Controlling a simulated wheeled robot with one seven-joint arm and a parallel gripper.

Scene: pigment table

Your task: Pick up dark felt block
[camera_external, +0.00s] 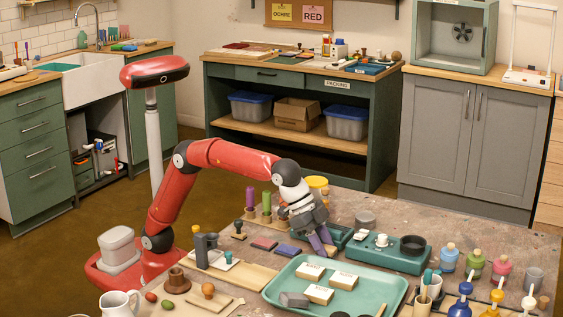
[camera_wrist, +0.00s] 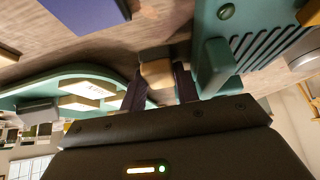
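A small block (camera_wrist: 157,73) with a tan face and a darker brown part lies between the tips of my gripper (camera_wrist: 160,82) in the wrist view. I take it for the dark felt block, but its felt is not clear. My gripper's two dark purple fingers stand apart, one on each side of it; I cannot tell if they touch it.
The green tray (camera_external: 372,305) holds white-labelled blocks (camera_external: 318,294) and a grey block (camera_external: 293,299). The teal holder (camera_external: 400,262) stands close on the right. Bottles stand at the far right.

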